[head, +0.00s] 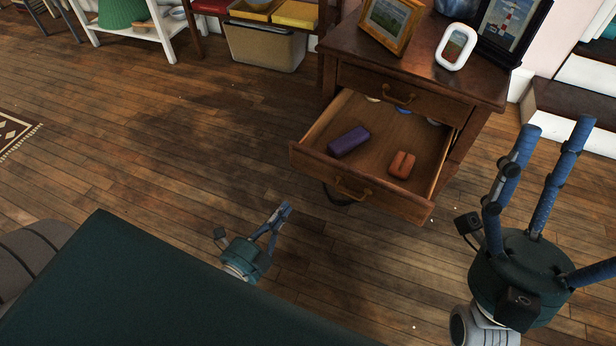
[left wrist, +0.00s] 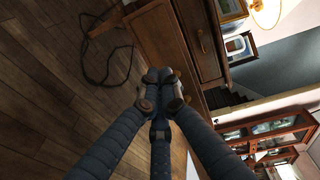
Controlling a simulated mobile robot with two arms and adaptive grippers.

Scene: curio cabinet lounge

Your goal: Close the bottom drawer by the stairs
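The bottom drawer (head: 345,184) of a dark wooden cabinet (head: 470,75) is pulled out, with a curved handle on its front. It holds a purple case (head: 348,141), an orange-brown item (head: 402,165) and a few small pale and blue things at the back. My left gripper (head: 284,209) is low in front of the drawer's left side, apart from it in the head view. In the left wrist view its fingers (left wrist: 160,78) meet at the tips with nothing seen between them, and the drawer (left wrist: 160,40) is beyond. My right gripper (head: 552,150) is open, its fingers spread, right of the cabinet.
The top drawer (head: 400,95) is shut. Picture frames (head: 388,22) stand on the cabinet. Stairs (head: 570,100) are at the right. A dark green surface (head: 150,285) fills the lower left. A dark cord (left wrist: 105,50) lies on the floor. The wooden floor left of the cabinet is clear.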

